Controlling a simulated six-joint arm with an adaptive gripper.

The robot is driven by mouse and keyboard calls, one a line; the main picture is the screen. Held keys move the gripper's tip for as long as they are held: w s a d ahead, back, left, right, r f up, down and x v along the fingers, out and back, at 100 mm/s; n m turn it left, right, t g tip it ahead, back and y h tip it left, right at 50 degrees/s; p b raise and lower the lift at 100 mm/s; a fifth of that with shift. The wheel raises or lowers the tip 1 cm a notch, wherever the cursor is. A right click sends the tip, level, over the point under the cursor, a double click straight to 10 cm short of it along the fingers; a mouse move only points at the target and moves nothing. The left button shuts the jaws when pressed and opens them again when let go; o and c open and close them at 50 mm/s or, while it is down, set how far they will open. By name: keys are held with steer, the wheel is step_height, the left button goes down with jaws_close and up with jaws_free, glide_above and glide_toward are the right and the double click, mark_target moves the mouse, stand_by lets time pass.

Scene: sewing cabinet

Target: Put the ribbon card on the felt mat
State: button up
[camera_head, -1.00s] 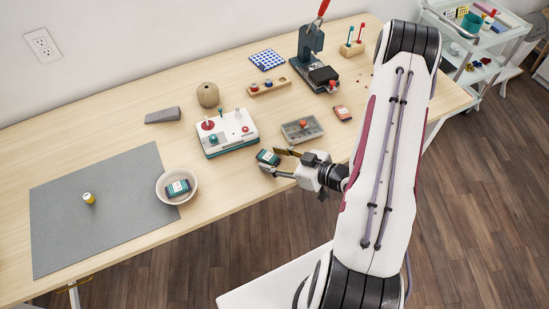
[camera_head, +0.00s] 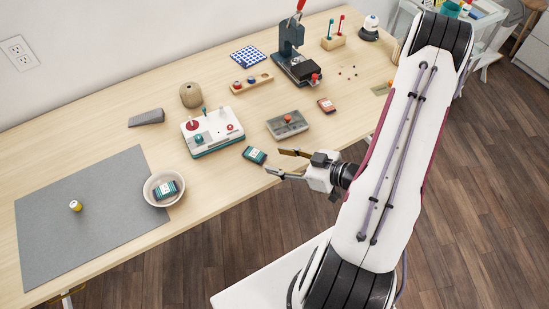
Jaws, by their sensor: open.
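A small teal card with a pale label (camera_head: 254,155) lies flat on the table, right of the sewing machine. A similar teal card (camera_head: 166,189) lies in a bowl. I cannot tell which one is the ribbon card, as the labels are too small to read. The grey felt mat (camera_head: 100,195) lies flat at the left of the table. My gripper (camera_head: 275,161) is open and empty, its fingertips just right of the loose teal card and apart from it.
The pale bowl (camera_head: 149,199) stands at the mat's right edge. A yellow spool (camera_head: 75,206) stands on the mat. Bare wood lies between machine and bowl.

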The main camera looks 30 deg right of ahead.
steer(key=shift+s+d+r, duration=0.15)
steer(key=shift+s+d, duration=0.05)
steer(key=shift+s, duration=0.15)
stand_by(0.6)
